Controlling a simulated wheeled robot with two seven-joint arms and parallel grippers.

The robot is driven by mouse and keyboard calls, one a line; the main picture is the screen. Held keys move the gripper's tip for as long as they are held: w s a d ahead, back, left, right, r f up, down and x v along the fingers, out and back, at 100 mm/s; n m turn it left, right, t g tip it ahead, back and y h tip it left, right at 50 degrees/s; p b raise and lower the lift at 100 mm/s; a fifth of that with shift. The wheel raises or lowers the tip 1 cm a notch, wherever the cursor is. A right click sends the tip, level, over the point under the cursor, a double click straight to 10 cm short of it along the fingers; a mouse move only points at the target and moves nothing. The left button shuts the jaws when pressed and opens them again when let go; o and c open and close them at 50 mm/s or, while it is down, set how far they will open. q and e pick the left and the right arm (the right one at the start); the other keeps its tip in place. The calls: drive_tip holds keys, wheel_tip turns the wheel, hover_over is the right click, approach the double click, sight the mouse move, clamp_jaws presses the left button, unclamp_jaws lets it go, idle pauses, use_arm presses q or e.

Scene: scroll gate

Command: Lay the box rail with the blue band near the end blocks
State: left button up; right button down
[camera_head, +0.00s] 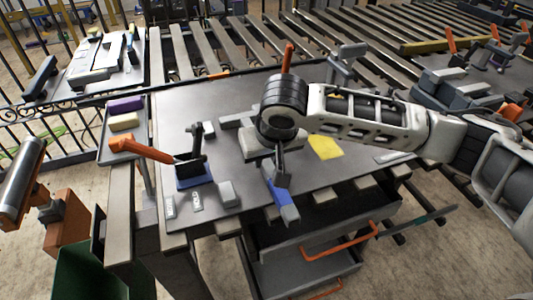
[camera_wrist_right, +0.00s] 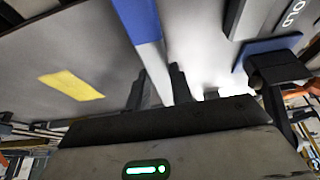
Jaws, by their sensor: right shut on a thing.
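My right gripper (camera_head: 279,172) reaches in from the right over the grey table and is shut on a box rail with a blue band (camera_head: 283,203). The rail's blue part points toward the table's front edge. In the right wrist view the rail, with its blue band (camera_wrist_right: 138,18) and pale part, runs between the fingers (camera_wrist_right: 158,88). I cannot tell whether the rail touches the table. Grey blocks (camera_head: 235,123) lie beyond the gripper, partly hidden by my arm; I cannot tell whether they are the end blocks. My left gripper is not in view.
An orange-handled clamp on a blue base (camera_head: 195,177) stands at left, with a small grey block (camera_head: 228,194) and a "HOLD" label (camera_head: 197,200) nearby. A yellow patch (camera_head: 325,147) lies right of the gripper. Open drawers with orange handles (camera_head: 340,243) are below the front edge.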

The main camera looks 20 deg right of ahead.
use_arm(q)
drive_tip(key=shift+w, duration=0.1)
use_arm(e)
drive_tip(key=shift+f, duration=0.35)
idle(0.4)
drive_tip(key=c, duration=1.1)
unclamp_jaws()
drive_tip(key=shift+c, duration=0.2)
use_arm(q)
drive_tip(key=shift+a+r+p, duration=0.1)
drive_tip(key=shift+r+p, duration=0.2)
drive_tip(key=shift+p, duration=0.45)
use_arm(e)
drive_tip(key=v, duration=1.6)
drive_tip(key=shift+w, duration=0.1)
